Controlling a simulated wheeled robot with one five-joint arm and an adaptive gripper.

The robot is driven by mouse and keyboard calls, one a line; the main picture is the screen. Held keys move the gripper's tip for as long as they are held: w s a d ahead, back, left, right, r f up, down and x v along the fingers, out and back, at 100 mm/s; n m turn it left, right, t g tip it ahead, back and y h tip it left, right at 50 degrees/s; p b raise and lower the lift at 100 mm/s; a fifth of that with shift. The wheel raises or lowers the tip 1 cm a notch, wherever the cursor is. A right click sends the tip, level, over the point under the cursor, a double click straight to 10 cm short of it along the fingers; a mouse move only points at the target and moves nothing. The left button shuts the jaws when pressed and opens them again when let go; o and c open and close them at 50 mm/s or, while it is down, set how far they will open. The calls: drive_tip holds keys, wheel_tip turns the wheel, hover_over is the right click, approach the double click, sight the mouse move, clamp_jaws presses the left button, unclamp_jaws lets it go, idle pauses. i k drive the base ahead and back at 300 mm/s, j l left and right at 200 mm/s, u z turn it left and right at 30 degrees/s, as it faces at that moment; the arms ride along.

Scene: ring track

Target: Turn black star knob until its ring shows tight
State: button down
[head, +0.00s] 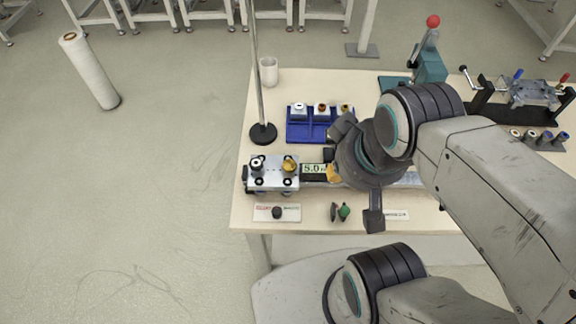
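A silver block (272,183) sits at the left end of a rail on the table. On its top are a dark knob with a pale ring (257,165) and a gold knob (290,165). The dark knob may be the black star knob; its lobes and ring marking are too small to read. My gripper (357,174) is over the rail, right of the block and apart from both knobs. Its dark fingers are spread wide, with nothing seen between them. It partly hides the rail, a display reading about 5.0 (314,169) and a yellow part (333,173).
A plate with a small black knob (277,212) lies in front of the block. A thin upright pole on a black base (263,134) and a blue tray (297,136) stand behind. A teal press with a red ball (430,66) stands back right.

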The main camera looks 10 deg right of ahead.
sight(257, 164)
drive_tip(key=l+u, duration=0.15)
drive_tip(key=u, duration=0.55)
